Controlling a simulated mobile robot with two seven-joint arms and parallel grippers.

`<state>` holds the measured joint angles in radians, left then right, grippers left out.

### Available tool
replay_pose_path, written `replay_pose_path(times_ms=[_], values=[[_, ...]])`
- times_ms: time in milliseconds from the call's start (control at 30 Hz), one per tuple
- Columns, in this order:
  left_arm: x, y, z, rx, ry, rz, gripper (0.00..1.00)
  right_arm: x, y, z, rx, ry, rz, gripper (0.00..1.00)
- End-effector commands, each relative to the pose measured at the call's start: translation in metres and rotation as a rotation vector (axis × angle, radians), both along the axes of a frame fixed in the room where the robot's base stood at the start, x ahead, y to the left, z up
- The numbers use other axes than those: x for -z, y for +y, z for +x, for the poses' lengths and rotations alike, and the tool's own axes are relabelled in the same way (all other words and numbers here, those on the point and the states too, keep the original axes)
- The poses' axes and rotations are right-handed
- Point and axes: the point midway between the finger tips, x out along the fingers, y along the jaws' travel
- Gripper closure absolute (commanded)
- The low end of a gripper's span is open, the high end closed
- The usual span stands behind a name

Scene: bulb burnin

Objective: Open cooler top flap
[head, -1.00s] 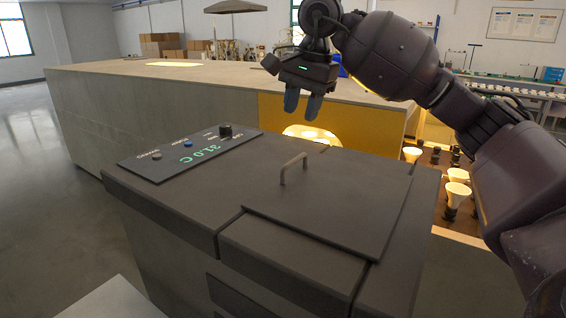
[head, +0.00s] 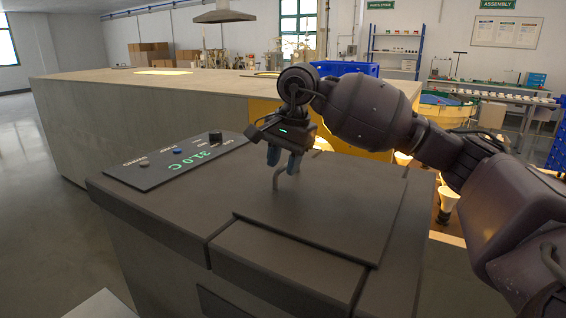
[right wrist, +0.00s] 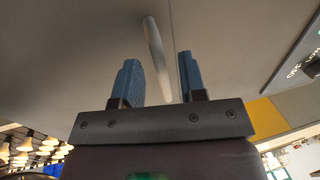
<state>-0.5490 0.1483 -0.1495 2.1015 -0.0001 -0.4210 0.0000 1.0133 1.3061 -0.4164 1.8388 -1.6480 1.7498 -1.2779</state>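The cooler (head: 150,215) is a dark grey box with its top flap (head: 310,220) lying shut. A thin bent metal handle (head: 277,180) stands up from the flap. My right gripper (head: 284,164) is at the handle, pointing down, and hides part of it in the head view. In the right wrist view the gripper (right wrist: 158,78) is open, and the pale handle (right wrist: 157,60) shows between its two blue fingers with gaps on both sides. My left gripper is not in view.
A control panel (head: 178,160) with knobs and a green 31.0 C readout lies on the cooler's left top. A long grey bench-like block (head: 150,110) stands behind. Lit bulbs (head: 449,196) stand at the right, below my right arm.

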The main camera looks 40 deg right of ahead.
Motion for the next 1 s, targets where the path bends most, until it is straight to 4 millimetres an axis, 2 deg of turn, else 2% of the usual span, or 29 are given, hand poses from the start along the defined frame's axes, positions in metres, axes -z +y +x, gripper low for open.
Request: replay_pose_path(times_ms=[300,567,1000], values=[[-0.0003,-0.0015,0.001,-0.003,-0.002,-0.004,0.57,0.002,0.0001,0.0003,0.0,0.0,-0.001,0.62],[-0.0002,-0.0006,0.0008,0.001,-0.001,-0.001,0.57,0.002,-0.0001,0.0003,0.0,0.0,-0.001,1.0],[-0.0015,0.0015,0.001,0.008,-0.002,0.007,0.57,-0.0044,-0.0004,0.0003,0.001,-0.022,0.007,1.0]])
